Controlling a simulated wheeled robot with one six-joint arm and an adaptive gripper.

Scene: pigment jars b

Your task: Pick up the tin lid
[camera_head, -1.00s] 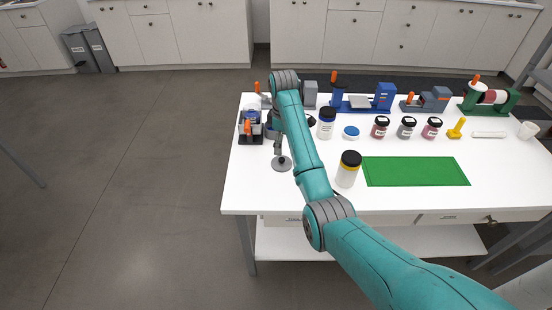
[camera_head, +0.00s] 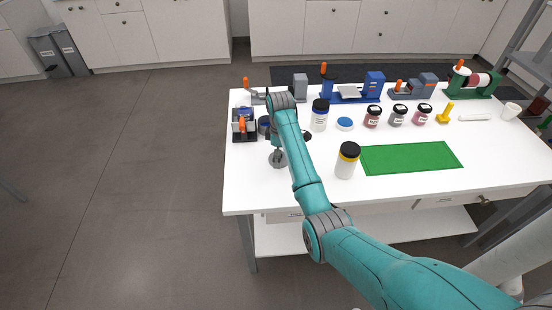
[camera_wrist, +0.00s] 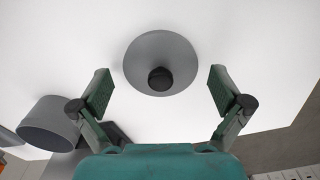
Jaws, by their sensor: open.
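The tin lid (camera_wrist: 146,48) is a grey round disc with a black knob, lying on the white table. In the head view it (camera_head: 277,163) lies near the table's left side, partly covered by part of my arm. In the wrist view my gripper (camera_wrist: 160,88) is open and empty, its two green fingers spread wide on either side of the lid's lower part. The gap from fingertips to lid is hard to judge. In the head view my arm mostly hides the gripper.
A grey cylinder (camera_wrist: 48,120) stands at lower left in the wrist view. In the head view, a black-lidded jar (camera_head: 347,161) and green mat (camera_head: 410,158) lie to the right. Several jars and devices line the back. The table's front left is clear.

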